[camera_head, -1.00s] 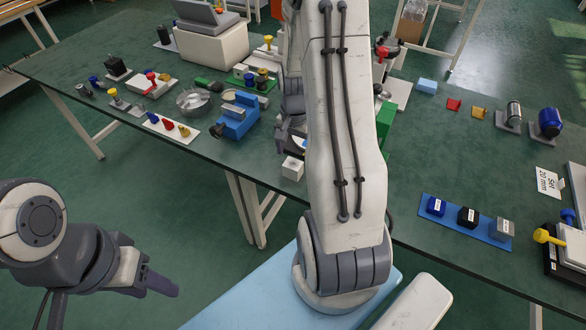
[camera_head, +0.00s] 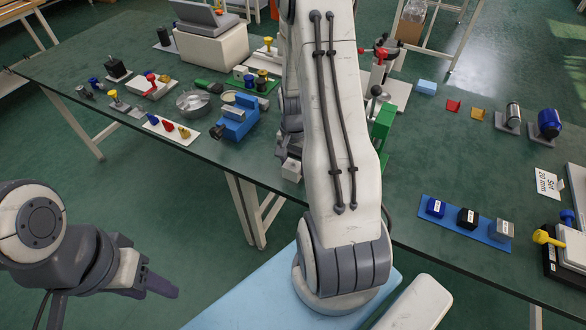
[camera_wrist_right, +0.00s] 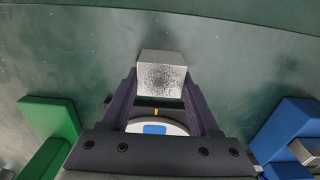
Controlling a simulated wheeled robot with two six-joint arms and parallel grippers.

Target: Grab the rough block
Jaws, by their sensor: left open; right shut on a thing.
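The rough block (camera_wrist_right: 161,75) is a pale grey cube with dark speckles on one face, between the fingertips of my right gripper (camera_wrist_right: 160,92) in the right wrist view. The right gripper is shut on it. In the head view the light block (camera_head: 291,170) shows just below the dark right gripper (camera_head: 288,152), near the table's front edge; my right arm hides part of the gripper. I cannot tell whether the block touches the table. My left gripper (camera_head: 158,287) is open and empty, off the table at lower left.
A blue vise (camera_head: 235,120) stands left of the block and a green device (camera_head: 383,125) right of it. A round white part with a blue patch (camera_wrist_right: 155,129) lies near the fingers. A blue tray (camera_head: 425,211) holds three small blocks.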

